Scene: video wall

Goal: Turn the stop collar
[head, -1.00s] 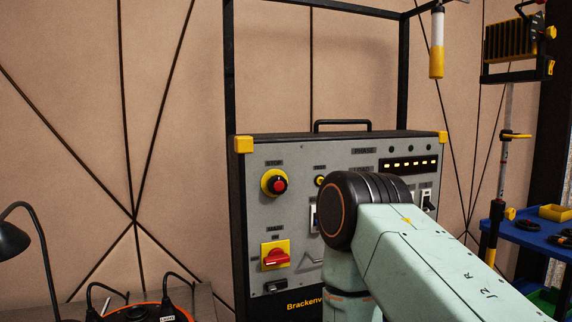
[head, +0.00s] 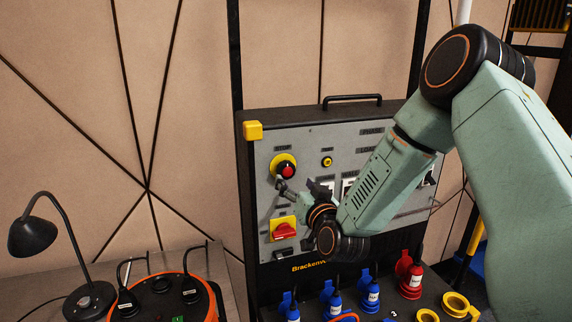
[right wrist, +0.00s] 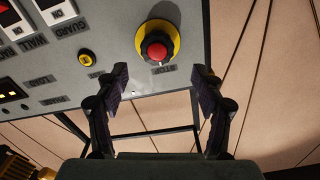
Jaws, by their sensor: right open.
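The stop control is on the upper left of the grey panel (head: 345,140). It has a red button (head: 287,171), a dark collar (head: 281,167) around it and a yellow round backing (head: 275,159). In the right wrist view the red button (right wrist: 157,51) is upside down, just beyond and between the fingertips. My right gripper (head: 283,190) is open and empty, its fingers pointing at the panel just below the stop control. In the right wrist view the open fingers (right wrist: 162,78) appear apart from the collar. My left gripper is not in view.
A red rotary handle on a yellow plate (head: 283,231) sits below the stop control. A small yellow button (head: 327,162) is to its right. Blue and red plugs (head: 411,280) stand on the ledge below. A black lamp (head: 32,238) and orange-rimmed unit (head: 165,290) are at left.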

